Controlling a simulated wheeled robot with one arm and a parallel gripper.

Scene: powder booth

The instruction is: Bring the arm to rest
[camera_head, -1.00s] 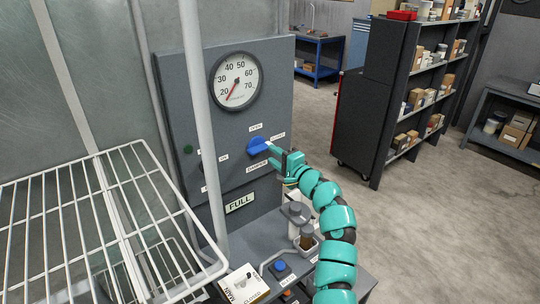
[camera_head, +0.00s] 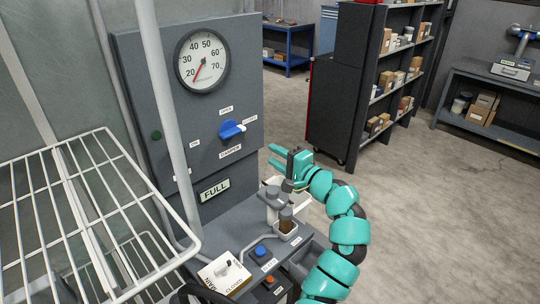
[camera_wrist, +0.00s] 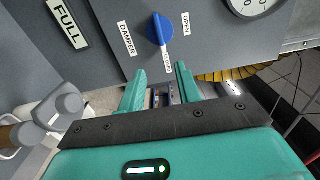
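My gripper (camera_head: 272,156) is open and empty, to the right of the grey control panel (camera_head: 135,75) in the head view. It stands apart from the blue damper knob (camera_head: 231,129). In the wrist view the two teal fingers are spread, with nothing between the fingertips (camera_wrist: 160,74). The knob (camera_wrist: 158,28) shows beyond them, its white pointer toward the label on the CLOSED side. My teal arm curves from the gripper down to the bottom edge of the head view.
A white wire rack (camera_head: 95,188) fills the lower left. A shelf (camera_head: 260,222) below the panel carries a grey-capped container (camera_head: 274,195), a blue button (camera_head: 260,250) and a white switch box (camera_head: 224,273). Open floor (camera_head: 420,210) lies to the right, before a dark shelving unit (camera_head: 335,90).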

